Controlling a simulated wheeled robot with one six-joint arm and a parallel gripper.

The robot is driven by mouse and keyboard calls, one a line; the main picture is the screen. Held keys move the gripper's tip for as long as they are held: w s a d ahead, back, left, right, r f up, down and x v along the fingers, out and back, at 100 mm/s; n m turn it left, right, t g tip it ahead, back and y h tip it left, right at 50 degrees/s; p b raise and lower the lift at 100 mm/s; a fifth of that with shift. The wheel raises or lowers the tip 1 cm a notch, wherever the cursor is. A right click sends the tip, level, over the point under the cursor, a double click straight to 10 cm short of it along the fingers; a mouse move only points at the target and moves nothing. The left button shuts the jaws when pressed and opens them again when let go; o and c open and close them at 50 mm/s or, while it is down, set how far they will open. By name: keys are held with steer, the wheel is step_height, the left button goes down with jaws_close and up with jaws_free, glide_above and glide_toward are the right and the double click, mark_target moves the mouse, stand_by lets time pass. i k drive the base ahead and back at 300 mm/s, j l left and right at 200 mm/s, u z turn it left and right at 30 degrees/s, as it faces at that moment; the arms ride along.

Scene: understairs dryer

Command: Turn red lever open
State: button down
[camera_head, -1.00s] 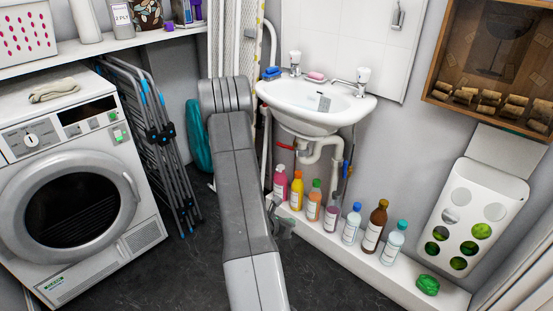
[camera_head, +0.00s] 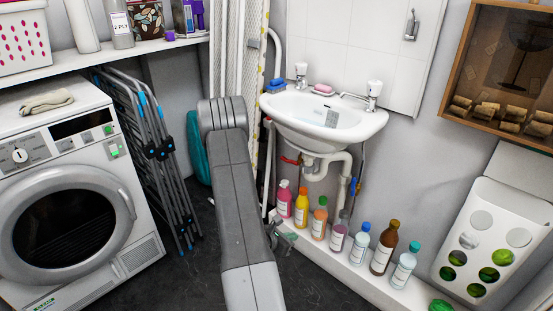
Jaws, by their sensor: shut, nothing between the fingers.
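The red lever (camera_head: 290,161) is small and sits on the pipework under the left side of the white sink (camera_head: 322,122). It lies roughly level in the picture, partly against the white waste pipe. My gripper (camera_head: 284,241) is mostly behind my grey arm, low and to the right of it. It is below the red lever and apart from it, in front of the bottle ledge. Its fingers look small and close together, with nothing seen between them.
Several bottles, including a pink one (camera_head: 284,199) and a yellow one (camera_head: 301,207), stand on a low white ledge (camera_head: 330,258) under the sink. A blue lever (camera_head: 354,187) is on the right pipe. A washing machine (camera_head: 72,205) and folded rack (camera_head: 160,155) stand left.

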mark_target(296, 164)
steer(key=i+u, duration=0.15)
steer(key=i, duration=1.1)
